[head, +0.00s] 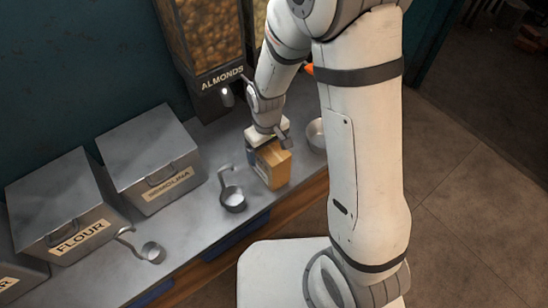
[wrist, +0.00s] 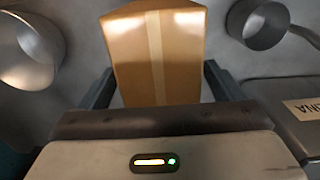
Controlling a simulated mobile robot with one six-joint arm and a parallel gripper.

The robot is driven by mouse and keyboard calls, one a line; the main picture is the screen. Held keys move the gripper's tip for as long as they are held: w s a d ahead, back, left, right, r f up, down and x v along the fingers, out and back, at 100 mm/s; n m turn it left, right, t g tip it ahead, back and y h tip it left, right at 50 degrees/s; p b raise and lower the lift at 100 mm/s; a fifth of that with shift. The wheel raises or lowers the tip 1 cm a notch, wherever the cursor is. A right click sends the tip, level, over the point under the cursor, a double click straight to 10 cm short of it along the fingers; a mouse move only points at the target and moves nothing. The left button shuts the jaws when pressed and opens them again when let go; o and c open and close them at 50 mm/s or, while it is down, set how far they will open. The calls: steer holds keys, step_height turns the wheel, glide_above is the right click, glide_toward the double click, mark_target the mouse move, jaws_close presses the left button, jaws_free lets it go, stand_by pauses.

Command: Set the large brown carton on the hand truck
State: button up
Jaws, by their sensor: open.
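In the wrist view the carton (wrist: 157,50) fills the upper middle. My gripper (head: 265,142) is over the carton from above and behind. In the wrist view my gripper (wrist: 158,88) has its dark fingers spread on either side of the carton, with a narrow gap on each side. It is open. The hand truck is not visible in either view.
A metal scoop (head: 233,197) lies left of the carton, and a metal bowl (head: 316,135) sits to its right. The semolina bin (head: 150,155), flour bin (head: 60,205) and another scoop (head: 152,252) stand farther left. An almond dispenser (head: 205,40) rises behind. Open floor (head: 465,200) lies to the right.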

steer(key=shift+f, duration=0.8)
steer(key=c, duration=1.4)
steer(key=shift+r, duration=0.1)
steer(key=shift+c, duration=0.5)
steer(key=shift+r, duration=0.1)
